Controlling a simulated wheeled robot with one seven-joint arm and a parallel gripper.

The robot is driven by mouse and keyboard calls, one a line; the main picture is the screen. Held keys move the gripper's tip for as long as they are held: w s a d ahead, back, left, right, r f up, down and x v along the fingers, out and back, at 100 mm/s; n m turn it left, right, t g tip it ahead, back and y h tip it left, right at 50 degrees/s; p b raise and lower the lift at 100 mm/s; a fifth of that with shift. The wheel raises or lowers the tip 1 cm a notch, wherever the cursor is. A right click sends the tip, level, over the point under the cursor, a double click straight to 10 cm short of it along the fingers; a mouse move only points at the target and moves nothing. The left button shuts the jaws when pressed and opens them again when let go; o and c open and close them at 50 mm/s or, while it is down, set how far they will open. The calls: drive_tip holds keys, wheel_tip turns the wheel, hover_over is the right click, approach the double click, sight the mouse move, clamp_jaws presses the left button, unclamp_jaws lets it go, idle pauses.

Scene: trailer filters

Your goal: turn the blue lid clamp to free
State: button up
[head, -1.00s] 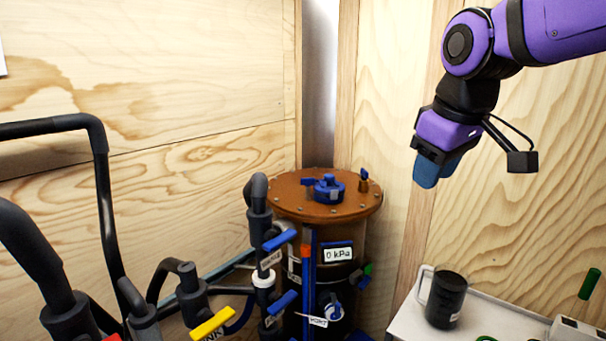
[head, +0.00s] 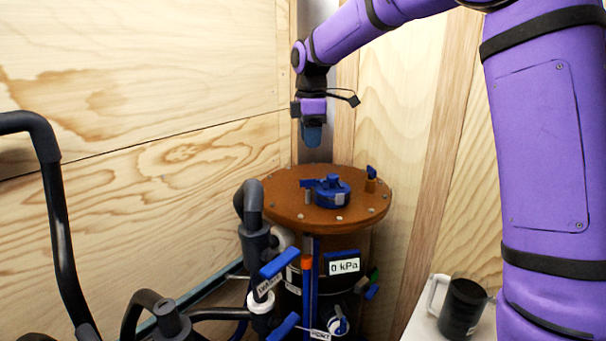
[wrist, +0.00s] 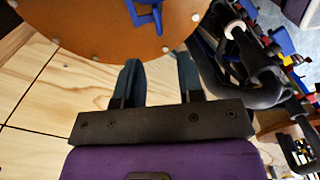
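The blue lid clamp (head: 328,189) sits on top of the round orange-brown lid (head: 275,196) of the dark filter vessel. In the wrist view the clamp (wrist: 147,14) is cut off by the top edge, on the lid (wrist: 95,22). My gripper (head: 312,135) points down above the lid, slightly left of the clamp and apart from it. In the wrist view the fingers of my gripper (wrist: 160,80) stand apart with nothing between them. The fingertips lie near the lid's rim in that picture.
Dark pipes with blue-handled valves, one valve (head: 279,262) among them, stand left of the vessel. A gauge label (head: 344,266) reads 0 kPa. A small blue-topped fitting (head: 371,179) stands on the lid's right side. A black mug (head: 462,308) is on a white surface at right.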

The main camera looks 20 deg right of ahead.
sight(323, 180)
drive_tip(key=f, duration=1.1)
drive_tip(key=shift+w, duration=0.3)
drive_tip(key=shift+c, duration=0.2)
clamp_jaws()
